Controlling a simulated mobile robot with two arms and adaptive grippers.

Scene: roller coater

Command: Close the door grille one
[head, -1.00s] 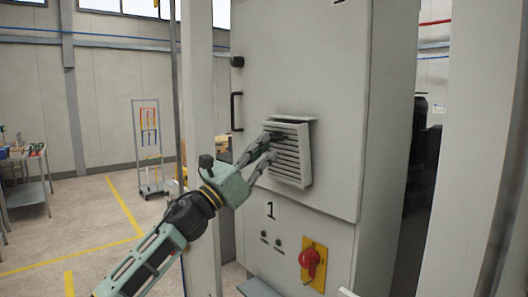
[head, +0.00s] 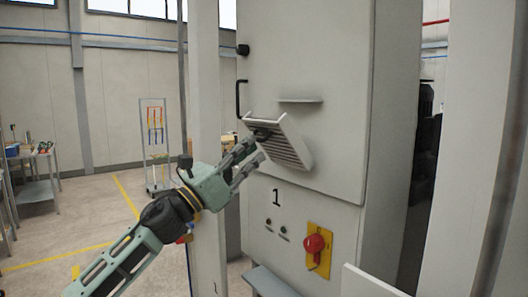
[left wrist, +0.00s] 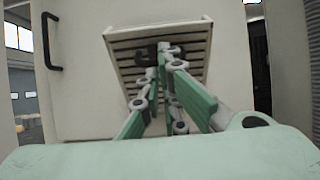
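Door grille one (head: 286,145) is a pale slatted panel on the front of a grey cabinet, above the label "1" (head: 277,197). It is tilted, its upper edge standing out from the cabinet door and its lower part near the door. My left gripper (head: 262,147) is at the grille's upper left, its fingers drawn close together and apparently shut on it. In the left wrist view, the dark fingertips meet the upper slats of the grille (left wrist: 190,42); the exact contact is partly hidden. My right gripper is not in view.
A thin ledge (head: 300,100) juts from the door above the grille. A black handle (head: 239,98) is at the left, and a red knob on a yellow plate (head: 318,245) is below. A pale post (head: 206,240) stands just left of the cabinet.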

